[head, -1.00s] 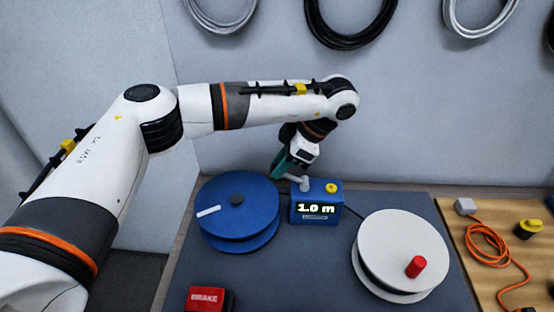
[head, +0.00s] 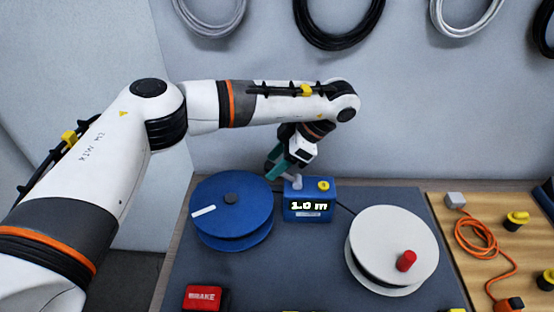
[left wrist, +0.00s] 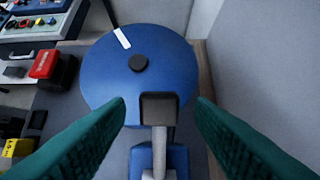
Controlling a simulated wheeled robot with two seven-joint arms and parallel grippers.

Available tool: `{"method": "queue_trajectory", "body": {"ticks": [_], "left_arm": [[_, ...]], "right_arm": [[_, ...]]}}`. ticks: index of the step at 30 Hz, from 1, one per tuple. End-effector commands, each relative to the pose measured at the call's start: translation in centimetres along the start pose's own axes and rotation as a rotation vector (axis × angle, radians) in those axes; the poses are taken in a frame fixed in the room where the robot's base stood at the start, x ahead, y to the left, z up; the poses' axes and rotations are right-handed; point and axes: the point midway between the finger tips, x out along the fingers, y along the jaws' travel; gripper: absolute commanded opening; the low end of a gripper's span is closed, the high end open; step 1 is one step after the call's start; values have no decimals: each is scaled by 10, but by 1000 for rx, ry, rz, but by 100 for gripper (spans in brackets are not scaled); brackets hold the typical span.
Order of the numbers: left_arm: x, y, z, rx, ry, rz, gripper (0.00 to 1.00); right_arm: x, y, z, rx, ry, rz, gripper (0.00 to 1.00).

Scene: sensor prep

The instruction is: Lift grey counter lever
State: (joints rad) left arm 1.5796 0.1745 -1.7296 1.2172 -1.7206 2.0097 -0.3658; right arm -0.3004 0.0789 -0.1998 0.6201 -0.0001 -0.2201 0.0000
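The blue counter (head: 308,207) stands on the grey mat with a "1.0 m" display and a yellow knob on top. Its grey lever (head: 297,183) sticks up at its left side. My left gripper (head: 271,176), with teal fingers, is just above and left of the lever. In the left wrist view its fingers are spread wide, with the lever (left wrist: 159,150) and its dark end block between them. A gap shows on both sides, so the gripper is open and holds nothing. The counter (left wrist: 175,160) is partly cut off there. My right gripper is not in view.
A blue reel (head: 232,190) stands close left of the counter, below the gripper. A white reel (head: 390,235) with a red handle is at the right. A red brake block (head: 205,298) is at the front. An orange cable (head: 478,240) lies on a wooden board.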

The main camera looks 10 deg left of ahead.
Motion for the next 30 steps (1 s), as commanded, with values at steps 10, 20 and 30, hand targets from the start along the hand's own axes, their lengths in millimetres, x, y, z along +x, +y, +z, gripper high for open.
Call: {"method": "queue_trajectory", "body": {"ticks": [10, 20, 30], "left_arm": [[-23, 0, -1, -1, -1, -5, 49], [-93, 0, -1, -3, -2, -5, 49], [-120, 0, 0, -1, 0, 0, 49]], "right_arm": [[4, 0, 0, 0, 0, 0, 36], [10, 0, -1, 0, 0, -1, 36], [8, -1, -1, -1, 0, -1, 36]]}}
